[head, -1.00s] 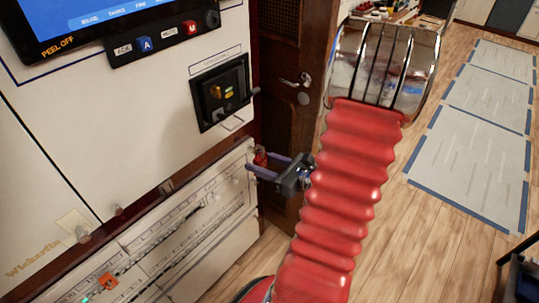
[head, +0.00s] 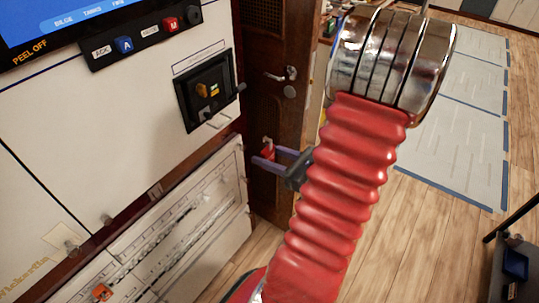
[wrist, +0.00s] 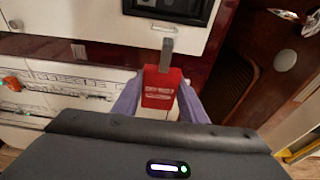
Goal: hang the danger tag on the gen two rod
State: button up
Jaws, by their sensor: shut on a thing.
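The danger tag, a red block with pale lettering and a grey strap on top, shows in the wrist view (wrist: 161,88) and small in the head view (head: 268,148). My gripper (head: 264,156) is shut on it, with a purple finger on each side, and holds it upright in the air in front of the wooden door. A thin metal rod (head: 219,121) sticks out below the black breaker panel (head: 208,90). It is up and left of the tag in the head view, apart from it. I cannot read which rod is gen two.
The white lower panel (head: 190,225) with printed lines and an orange switch (head: 102,292) is at left. Small knobs (head: 107,219) stick out along the cabinet. The wooden door (head: 268,100) has a metal handle. Open floor lies at right.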

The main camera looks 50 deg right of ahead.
jog(key=shift+w+a, duration=0.15)
jog(key=shift+w, duration=3.8)
jog(key=shift+w+a, duration=0.1)
jog(key=shift+w, duration=3.85)
jog(key=shift+f, duration=0.55)
jog(key=o, duration=1.1)
jog(key=shift+s, duration=0.15)
jog(key=shift+s+d+r, duration=0.1)
jog(key=shift+s+r, duration=0.35)
jog(key=shift+s, duration=1.75)
jog(key=shift+s+d+r, duration=0.1)
jog(key=shift+s+r, duration=0.3)
jog(key=shift+s, duration=1.85)
jog(key=shift+s+r, duration=0.45)
jog(key=shift+s, duration=1.75)
